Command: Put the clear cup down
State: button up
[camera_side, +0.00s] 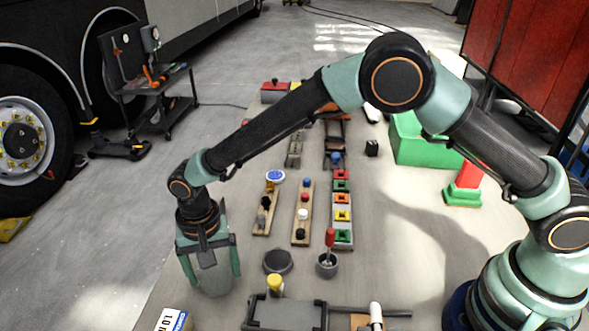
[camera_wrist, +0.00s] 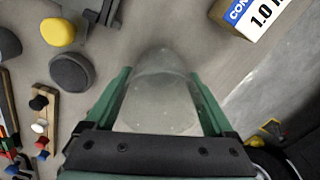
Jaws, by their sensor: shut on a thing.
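The clear cup (camera_wrist: 160,95) is a see-through, greyish cup between the two green fingers of my gripper (camera_wrist: 158,92) in the wrist view. In the side view my gripper (camera_side: 209,262) points down near the table's left edge, shut around the cup (camera_side: 212,279). The cup looks upright and low, close to the grey table top (camera_side: 165,290). I cannot tell whether its base touches the table. Part of the cup is hidden behind the gripper's frame.
A dark round piece (camera_side: 278,261) and a small pot with a red-handled tool (camera_side: 327,264) lie right of the cup. A white and blue box (camera_side: 173,320) stands in front. Wooden strips with coloured knobs (camera_side: 302,215) lie behind. The table's left edge is close.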

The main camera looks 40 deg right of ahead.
jog(key=shift+f, duration=0.15)
jog(key=o, duration=1.1)
notch_tip(320, 180, up, 12)
jog(key=d+r+n+t, duration=0.1)
jog(key=d+r, duration=0.6)
jog(key=d, duration=0.2)
jog(key=s+d+r+n+t, duration=0.1)
jog(key=s+d, duration=0.2)
jog(key=d, duration=0.4)
jog(key=s+d+r+n+t, duration=0.1)
jog(key=s+d, duration=0.3)
jog(key=d, duration=0.4)
jog(key=s+d+r+n+t, duration=0.1)
jog(key=s+d+r+t, duration=0.1)
jog(key=s+d, duration=0.2)
jog(key=shift+s+d+r+n+t, duration=0.1)
jog(key=shift+d+r+n+t, duration=0.05)
jog(key=shift+d, duration=0.75)
jog(key=shift+s+d+r+n+t, duration=0.1)
jog(key=shift+d+r+n+t, duration=0.05)
jog(key=shift+d, duration=0.75)
